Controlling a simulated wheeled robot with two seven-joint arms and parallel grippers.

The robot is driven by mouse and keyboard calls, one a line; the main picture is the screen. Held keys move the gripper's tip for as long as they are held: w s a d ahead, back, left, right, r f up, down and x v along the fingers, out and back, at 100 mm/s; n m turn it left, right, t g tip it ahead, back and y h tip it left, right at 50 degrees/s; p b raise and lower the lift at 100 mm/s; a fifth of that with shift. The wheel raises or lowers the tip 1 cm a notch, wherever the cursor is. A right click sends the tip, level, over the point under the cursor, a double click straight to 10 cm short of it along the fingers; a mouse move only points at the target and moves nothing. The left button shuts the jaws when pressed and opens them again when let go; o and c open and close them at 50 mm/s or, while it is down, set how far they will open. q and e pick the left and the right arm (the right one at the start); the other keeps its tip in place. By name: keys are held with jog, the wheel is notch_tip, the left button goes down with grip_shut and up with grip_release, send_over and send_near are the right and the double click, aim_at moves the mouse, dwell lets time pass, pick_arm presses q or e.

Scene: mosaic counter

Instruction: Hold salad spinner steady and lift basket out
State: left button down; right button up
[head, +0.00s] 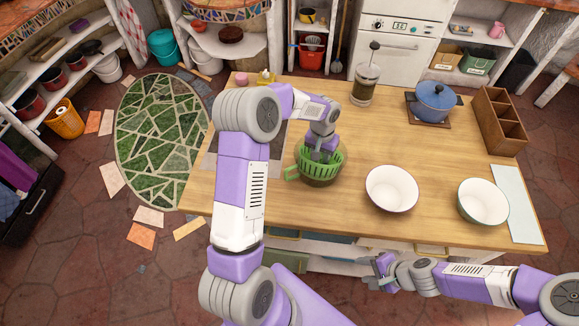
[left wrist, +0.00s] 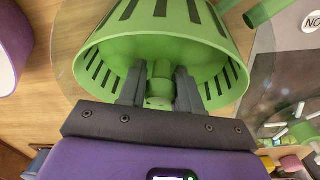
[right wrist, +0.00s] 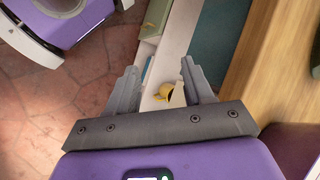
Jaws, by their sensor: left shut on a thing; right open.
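The salad spinner's green slotted basket (head: 327,161) is at the left-middle of the counter, with its clear bowl (head: 318,182) under and around it. I cannot tell whether the basket rests on the bowl's bottom. My left gripper (head: 322,154) reaches down into the basket from above. In the left wrist view, that gripper (left wrist: 159,88) is shut on the green post (left wrist: 160,70) in the middle of the basket (left wrist: 100,60). A green handle (head: 291,175) sticks out at left. My right gripper (head: 378,272) is open and empty, off the counter's front edge, apart from the spinner.
Two white bowls (head: 392,188) (head: 483,202) stand right of the spinner on the wooden counter (head: 430,150). A French press (head: 365,84), a blue pot (head: 431,103) and a wooden divided box (head: 498,120) stand at the back.

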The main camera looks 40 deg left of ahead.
jog(key=w+a+r+n+g+y, duration=0.1)
jog(key=w+a+r+g+y, duration=0.15)
jog(key=a+r, duration=0.8)
jog(key=a+n+h, duration=0.1)
jog(key=a+n, duration=0.1)
jog(key=a, duration=0.1)
jog(key=a+f+n+h, duration=0.1)
jog(key=a+n, duration=0.1)
jog(key=a, duration=0.1)
jog(key=w+a+n+t+h, duration=0.1)
jog(key=a+n, duration=0.1)
jog(key=a, duration=0.1)
jog(key=shift+w+f+h, duration=0.1)
jog(key=shift+f+h, duration=0.15)
jog(key=shift+h, duration=0.1)
jog(key=a+n, duration=0.1)
jog(key=a, duration=0.1)
jog(key=a+n+t+h, duration=0.1)
jog(key=a, duration=0.1)
jog(key=a+r+n, duration=0.1)
jog(key=n, duration=0.1)
jog(key=shift+a+t+h, duration=0.35)
jog(key=shift+a+h, duration=0.05)
jog(key=a+r+t+h, duration=0.1)
jog(key=a+r+t, duration=0.45)
jog(key=a, duration=0.35)
jog(key=shift+g, duration=0.45)
jog(key=shift+d+x, duration=0.2)
jog(key=shift+x, duration=3)
jog(key=shift+w, duration=0.1)
